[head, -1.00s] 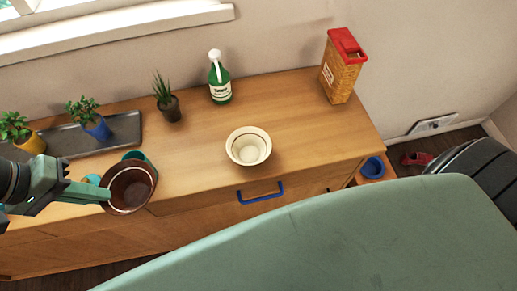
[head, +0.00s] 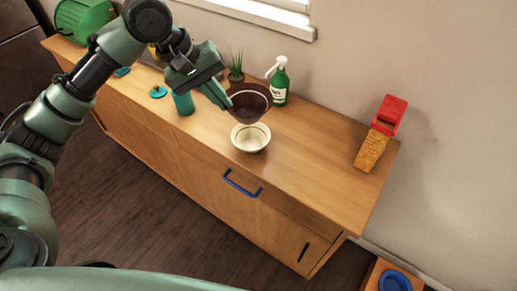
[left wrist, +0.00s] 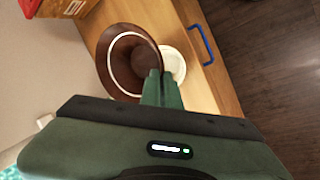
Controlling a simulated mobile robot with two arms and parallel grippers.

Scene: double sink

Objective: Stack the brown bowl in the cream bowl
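The cream bowl (head: 251,138) stands upright on the wooden counter, near its front edge. My left gripper (head: 226,102) is shut on the rim of the brown bowl (head: 249,104) and holds it above the cream bowl, overlapping its back edge in the head view. In the left wrist view, the fingers (left wrist: 159,85) pinch the right side of the brown bowl (left wrist: 122,62), and the cream bowl (left wrist: 173,63) shows partly behind it. The two bowls look apart in height, though the exact gap cannot be told. My right gripper is not in view.
A green spray bottle (head: 279,83) and a potted plant (head: 236,70) stand behind the bowls. A teal cup (head: 183,103) stands left of them. A red-topped box (head: 380,135) is at the right end. The counter between is clear.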

